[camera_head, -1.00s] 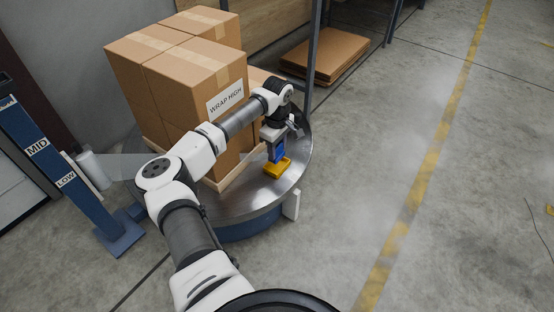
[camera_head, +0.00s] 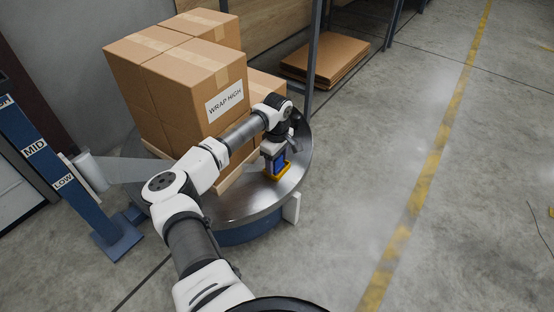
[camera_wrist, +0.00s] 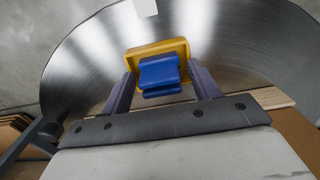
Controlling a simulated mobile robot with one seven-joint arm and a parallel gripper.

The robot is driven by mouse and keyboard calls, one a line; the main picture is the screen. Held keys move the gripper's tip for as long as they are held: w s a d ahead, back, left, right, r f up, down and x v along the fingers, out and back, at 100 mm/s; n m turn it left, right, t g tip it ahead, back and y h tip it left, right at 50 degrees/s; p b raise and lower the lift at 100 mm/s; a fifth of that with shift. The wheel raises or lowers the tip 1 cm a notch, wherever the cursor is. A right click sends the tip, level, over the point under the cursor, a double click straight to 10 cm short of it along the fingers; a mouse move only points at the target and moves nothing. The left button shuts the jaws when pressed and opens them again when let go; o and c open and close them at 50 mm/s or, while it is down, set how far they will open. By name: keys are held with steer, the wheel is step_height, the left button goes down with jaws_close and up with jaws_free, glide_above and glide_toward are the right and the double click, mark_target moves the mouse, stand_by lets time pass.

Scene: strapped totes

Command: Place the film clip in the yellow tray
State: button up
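The blue film clip (camera_wrist: 160,76) is in the wrist view, directly over the yellow tray (camera_wrist: 136,54), and looks to be sitting in it. In the head view the clip (camera_head: 279,163) is low at the tray (camera_head: 286,172), near the front right edge of the turntable. My gripper (camera_wrist: 161,70) has one finger on each side of the clip, with a narrow gap showing on both sides. It looks open around the clip. The clip's underside and any contact with the tray floor are hidden.
The round metal turntable (camera_head: 240,206) carries stacked cartons (camera_head: 180,95) on a wooden pallet close behind my gripper. A blue post (camera_head: 55,180) with a film roll (camera_head: 90,171) stands at left. A dark rack post (camera_head: 313,60) rises behind. The floor at right is clear.

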step_height(320, 180, up, 12)
steer(key=p, duration=0.3)
steer(key=shift+r+p, duration=0.2)
steer(key=shift+p, duration=0.1)
